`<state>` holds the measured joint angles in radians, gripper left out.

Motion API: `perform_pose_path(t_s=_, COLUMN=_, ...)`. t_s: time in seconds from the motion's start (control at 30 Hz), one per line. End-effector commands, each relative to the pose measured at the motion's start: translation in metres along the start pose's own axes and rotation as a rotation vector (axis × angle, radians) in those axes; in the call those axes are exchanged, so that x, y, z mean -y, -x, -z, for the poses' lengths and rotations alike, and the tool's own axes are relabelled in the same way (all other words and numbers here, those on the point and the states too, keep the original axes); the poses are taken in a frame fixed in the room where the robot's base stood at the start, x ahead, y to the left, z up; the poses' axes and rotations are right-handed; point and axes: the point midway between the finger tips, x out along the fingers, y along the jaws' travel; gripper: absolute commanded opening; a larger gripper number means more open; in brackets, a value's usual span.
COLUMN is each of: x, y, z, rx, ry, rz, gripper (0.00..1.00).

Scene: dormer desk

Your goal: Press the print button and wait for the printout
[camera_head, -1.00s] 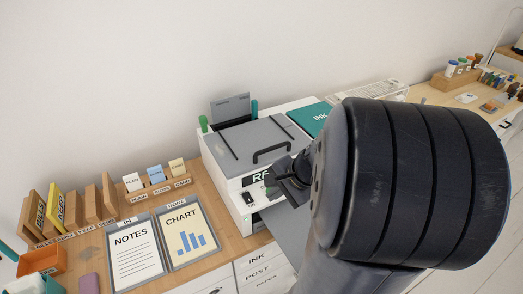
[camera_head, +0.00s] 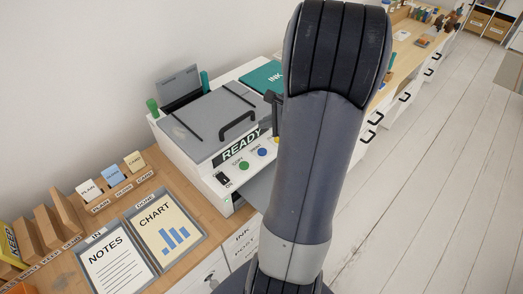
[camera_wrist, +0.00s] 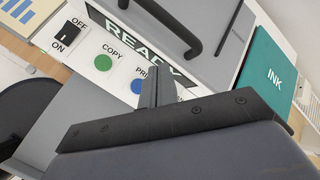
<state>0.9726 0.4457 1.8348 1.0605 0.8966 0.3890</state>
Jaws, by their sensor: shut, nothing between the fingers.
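The white and grey printer (camera_head: 195,150) stands on the desk, its display (camera_head: 240,147) reading READY. The blue print button (camera_head: 262,152) sits on the front panel, between the green copy button (camera_head: 243,165) and a yellow button (camera_head: 276,140) at the arm's edge. In the wrist view my gripper (camera_wrist: 160,76) is shut and empty over the panel. Its fingers partly cover the blue button (camera_wrist: 136,87) and its PRINT label. I cannot tell whether they touch it. The power switch (camera_head: 222,179) is beside ON. The grey output tray (camera_head: 262,184) is largely hidden by my arm; no sheet shows.
A NOTES sheet (camera_head: 113,262) lies in the IN tray and a CHART sheet (camera_head: 165,228) in the DONE tray. A card rack (camera_head: 116,186) stands behind them. A teal INK box (camera_head: 262,75) lies beyond the printer. The floor at right is clear.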

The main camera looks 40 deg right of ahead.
Motion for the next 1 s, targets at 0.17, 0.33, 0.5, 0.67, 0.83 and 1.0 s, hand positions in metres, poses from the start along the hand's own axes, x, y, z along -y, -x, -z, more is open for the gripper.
perform_pose_path(t_s=0.17, x=-0.005, y=-0.007, z=0.004, rx=0.000, ry=0.000, rz=-0.001, gripper=0.00)
perform_pose_path(t_s=0.33, x=-0.015, y=-0.020, z=0.014, rx=0.000, ry=0.001, rz=-0.002, gripper=0.00)
perform_pose_path(t_s=0.5, x=-0.028, y=-0.038, z=0.027, rx=0.000, ry=-0.001, rz=-0.002, gripper=0.00)
perform_pose_path(t_s=0.67, x=-0.039, y=-0.053, z=0.038, rx=0.000, ry=0.002, rz=-0.001, gripper=0.00)
perform_pose_path(t_s=0.83, x=-0.044, y=-0.061, z=0.044, rx=0.000, ry=0.002, rz=-0.001, gripper=0.00)
perform_pose_path(t_s=1.0, x=-0.045, y=-0.061, z=0.044, rx=0.000, ry=0.002, rz=-0.001, gripper=0.00)
